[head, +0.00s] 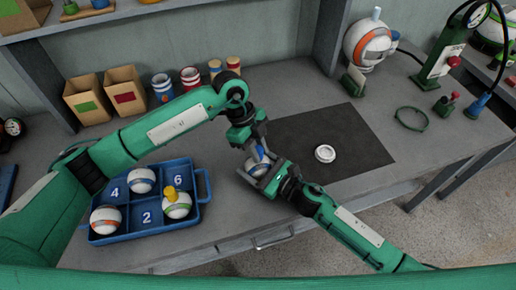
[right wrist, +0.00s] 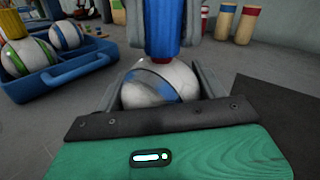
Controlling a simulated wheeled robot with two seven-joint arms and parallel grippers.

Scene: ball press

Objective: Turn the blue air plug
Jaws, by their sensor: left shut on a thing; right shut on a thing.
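A white ball with blue markings (right wrist: 158,84) sits between the fingers of my right gripper (head: 262,172), which is shut on it, near the front of the bench. The blue air plug (right wrist: 163,28) stands upright at the top of this ball; it also shows in the head view (head: 259,153). My left gripper (head: 256,143) comes down from above and is shut on the plug. The fingers hide part of the plug and the ball, so the exact joint between them is hard to see.
A blue tray (head: 203,186) with numbered compartments holds three balls at left, one with a yellow plug (head: 171,193). A dark mat (head: 365,150) with a white ring (head: 325,153) lies right. Bins, cans and a gauge pump (head: 437,62) stand behind.

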